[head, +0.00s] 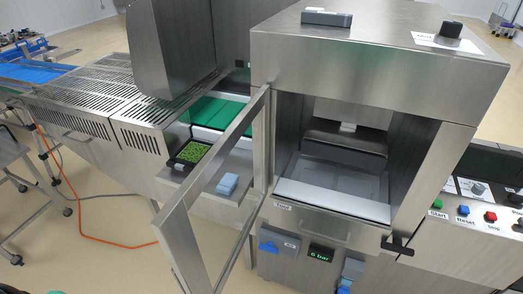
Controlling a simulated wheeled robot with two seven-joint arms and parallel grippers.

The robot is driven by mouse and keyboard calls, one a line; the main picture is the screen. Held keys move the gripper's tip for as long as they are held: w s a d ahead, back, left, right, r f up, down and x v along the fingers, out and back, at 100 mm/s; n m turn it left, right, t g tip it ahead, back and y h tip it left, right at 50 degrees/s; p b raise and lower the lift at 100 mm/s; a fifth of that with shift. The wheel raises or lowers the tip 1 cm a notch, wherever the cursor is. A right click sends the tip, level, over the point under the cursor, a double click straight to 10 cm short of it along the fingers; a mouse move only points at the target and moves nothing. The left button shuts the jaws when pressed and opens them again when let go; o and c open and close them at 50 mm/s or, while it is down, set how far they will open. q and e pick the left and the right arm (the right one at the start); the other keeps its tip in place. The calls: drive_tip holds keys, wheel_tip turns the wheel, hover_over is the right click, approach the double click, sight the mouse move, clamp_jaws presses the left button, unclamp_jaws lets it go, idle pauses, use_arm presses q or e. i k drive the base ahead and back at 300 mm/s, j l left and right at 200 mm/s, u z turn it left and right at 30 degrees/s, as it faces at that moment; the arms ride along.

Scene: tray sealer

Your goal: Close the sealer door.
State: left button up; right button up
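The sealer door (212,163) is a steel frame around a see-through window. It stands wide open, swung out toward me from the left side of the sealer's chamber opening. The sealer (375,50) is a large steel box in the middle right. Its chamber (330,178) is open to view, with a light grey plate on its floor and no tray visible inside. A black latch (397,245) sticks out at the lower right of the opening. Neither of my grippers shows in the head view.
A black tray of green peas (192,153) and a light blue stack (228,184) sit left of the sealer, partly behind the door. A control panel with coloured buttons (465,210) is at the right. An orange hose (95,238) lies on the open floor at left.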

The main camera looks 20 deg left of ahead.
sight(172, 227)
drive_tip(key=j+z, duration=0.3)
drive_tip(key=j, duration=0.65)
drive_tip(key=j+z, duration=0.3)
drive_tip(key=j, duration=0.6)
drive_tip(key=k, duration=0.05)
